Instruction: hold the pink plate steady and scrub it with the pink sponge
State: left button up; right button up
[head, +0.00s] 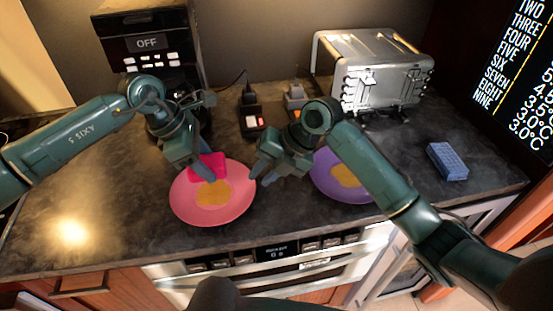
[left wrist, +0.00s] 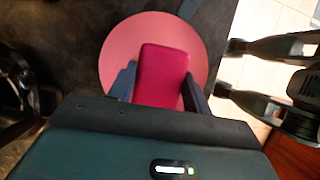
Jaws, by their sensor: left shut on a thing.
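The pink plate (head: 185,209) lies flat on the dark counter, with a yellowish stain (head: 213,193) on its middle. My left gripper (head: 207,172) is shut on the pink sponge (head: 209,163) at the plate's far side. In the left wrist view the sponge (left wrist: 162,72) sits between the fingers, in front of the plate (left wrist: 118,52), and hides much of it. I cannot tell whether the sponge touches the plate. My right gripper (head: 263,174) is by the plate's right edge. Its fingers (left wrist: 232,68) are apart and empty in the left wrist view.
A purple plate (head: 326,180) with a similar stain lies to the right, partly behind my right arm. A blue sponge (head: 447,161) lies farther right. A black coffee machine (head: 150,45) and a silver toaster oven (head: 375,68) stand at the back. The counter's left front is clear.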

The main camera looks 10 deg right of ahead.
aim_at(249, 189)
jog(key=shift+x, duration=2.35)
grip_shut()
jog(key=shift+o, duration=1.3)
grip_release()
jog(key=shift+d, duration=0.1)
grip_shut()
